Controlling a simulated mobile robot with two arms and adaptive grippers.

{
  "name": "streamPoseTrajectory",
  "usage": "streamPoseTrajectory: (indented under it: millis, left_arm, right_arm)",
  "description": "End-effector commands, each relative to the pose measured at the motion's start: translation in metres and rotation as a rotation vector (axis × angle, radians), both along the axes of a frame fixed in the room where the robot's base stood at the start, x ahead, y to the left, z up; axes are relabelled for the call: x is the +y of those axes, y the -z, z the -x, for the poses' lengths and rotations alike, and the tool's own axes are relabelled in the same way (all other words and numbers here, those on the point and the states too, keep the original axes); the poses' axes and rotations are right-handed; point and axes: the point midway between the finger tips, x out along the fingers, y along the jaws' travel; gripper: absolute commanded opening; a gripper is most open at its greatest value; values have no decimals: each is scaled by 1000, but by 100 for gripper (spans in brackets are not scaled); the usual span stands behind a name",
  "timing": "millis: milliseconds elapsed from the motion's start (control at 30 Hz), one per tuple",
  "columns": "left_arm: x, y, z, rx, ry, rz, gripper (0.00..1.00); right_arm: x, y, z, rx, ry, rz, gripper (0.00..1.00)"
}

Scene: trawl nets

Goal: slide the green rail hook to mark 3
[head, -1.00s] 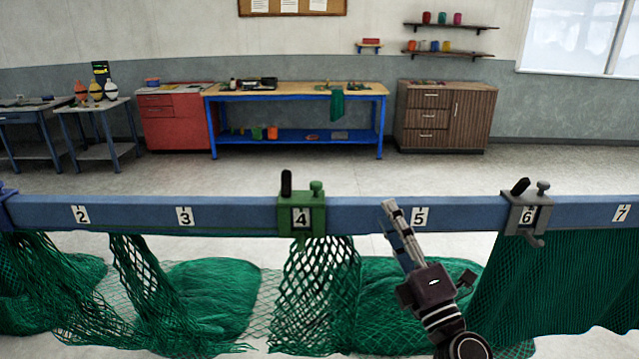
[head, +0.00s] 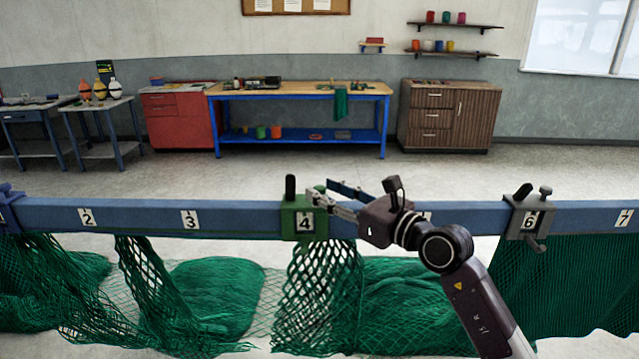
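The green rail hook (head: 290,222) sits on the blue rail (head: 245,216) at mark 4, whose label shows in its window. Its black lever (head: 290,187) stands upright, and netting hangs below it. My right gripper (head: 320,190) reaches in from the right at the hook's top right, by its small green knob. Its two fingers are apart with a gap between them. The fingers partly hide the knob, and I cannot tell whether they touch it. The mark 3 label (head: 189,219) is on the rail left of the hook. My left gripper is not in view.
A grey hook (head: 522,218) with a tilted black lever is at mark 6. Another hook (head: 8,212) is cut off at the left edge. The rail between the mark 2 label (head: 87,217) and the green hook is clear. Green nets (head: 215,290) hang and lie below.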

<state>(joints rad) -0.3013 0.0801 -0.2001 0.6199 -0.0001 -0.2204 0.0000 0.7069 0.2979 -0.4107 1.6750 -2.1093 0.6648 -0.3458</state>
Motion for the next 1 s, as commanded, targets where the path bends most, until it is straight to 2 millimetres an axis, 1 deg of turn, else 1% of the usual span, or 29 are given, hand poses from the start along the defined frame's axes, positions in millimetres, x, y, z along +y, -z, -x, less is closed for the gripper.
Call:
streamPoseTrajectory:
  millis: [100, 200, 533, 833, 867, 1000]
  left_arm:
    - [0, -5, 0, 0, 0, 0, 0]
    - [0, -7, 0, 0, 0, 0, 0]
    - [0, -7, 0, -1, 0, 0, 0]
    - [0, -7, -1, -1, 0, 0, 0]
    - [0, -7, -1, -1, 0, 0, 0]
    - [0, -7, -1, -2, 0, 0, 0]
  right_arm:
    - [10, -2, -10, 0, 0, -3, 35]
    - [14, -1, -15, 0, 0, -1, 35]
    - [17, 0, -17, -1, 0, -2, 35]
    - [16, 0, -17, -1, 0, -2, 2]
    - [16, 0, -17, -1, 0, -2, 0]
    - [16, 0, -17, -1, 0, -2, 0]
